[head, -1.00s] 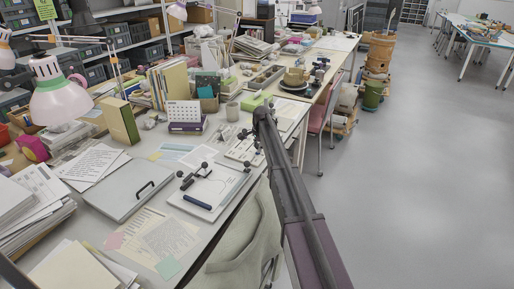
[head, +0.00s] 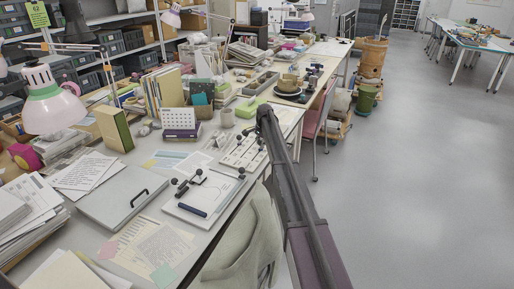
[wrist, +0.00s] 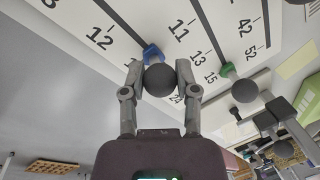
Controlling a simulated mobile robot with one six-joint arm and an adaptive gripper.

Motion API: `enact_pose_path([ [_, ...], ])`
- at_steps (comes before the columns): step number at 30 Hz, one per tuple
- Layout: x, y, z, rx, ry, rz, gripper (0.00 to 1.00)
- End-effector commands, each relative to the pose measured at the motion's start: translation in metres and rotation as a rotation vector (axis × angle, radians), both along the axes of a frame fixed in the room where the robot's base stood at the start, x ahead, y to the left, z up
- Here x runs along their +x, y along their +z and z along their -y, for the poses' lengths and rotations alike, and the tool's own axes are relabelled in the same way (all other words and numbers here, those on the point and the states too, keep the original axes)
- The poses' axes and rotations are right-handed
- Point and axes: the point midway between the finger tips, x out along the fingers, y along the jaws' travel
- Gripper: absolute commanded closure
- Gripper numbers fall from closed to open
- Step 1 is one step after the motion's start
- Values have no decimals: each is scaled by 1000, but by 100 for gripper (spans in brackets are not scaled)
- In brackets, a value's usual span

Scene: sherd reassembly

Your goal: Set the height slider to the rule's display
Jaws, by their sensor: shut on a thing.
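In the wrist view, my gripper (wrist: 160,72) has a finger on each side of a dark round knob (wrist: 160,80) and is shut on it. A blue pointer (wrist: 152,53) sits just beyond this knob, against a white scale board (wrist: 130,15) with printed numbers and dark slots. A green pointer (wrist: 229,70) with a second dark knob (wrist: 245,91) is on a neighbouring slot to the right. In the head view, the white board (head: 240,152) lies near the bench's front edge, partly behind my arm. I cannot make out the rule's display.
A white panel (head: 215,190) with dark fittings and a grey flat case (head: 115,192) lie nearer on the bench. A cup (head: 227,117) and a purple-based calendar (head: 180,122) stand behind. The floor to the right is clear.

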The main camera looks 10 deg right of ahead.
Motion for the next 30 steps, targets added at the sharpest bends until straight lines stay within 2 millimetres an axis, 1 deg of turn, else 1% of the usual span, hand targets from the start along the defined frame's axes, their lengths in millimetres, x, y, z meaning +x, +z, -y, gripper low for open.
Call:
enact_pose_path([
  [7, 0, 0, -1, 1, 1, 1, 100],
  [8, 0, 0, -1, 1, 1, 1, 57],
  [9, 0, 0, -1, 1, 1, 1, 45],
  [11, 0, 0, -1, 1, 1, 1, 28],
  [12, 0, 0, -1, 1, 1, 1, 25],
  [24, -1, 0, -2, 0, 1, 0, 25],
  [30, -8, 0, -6, 0, 2, 0, 25],
])
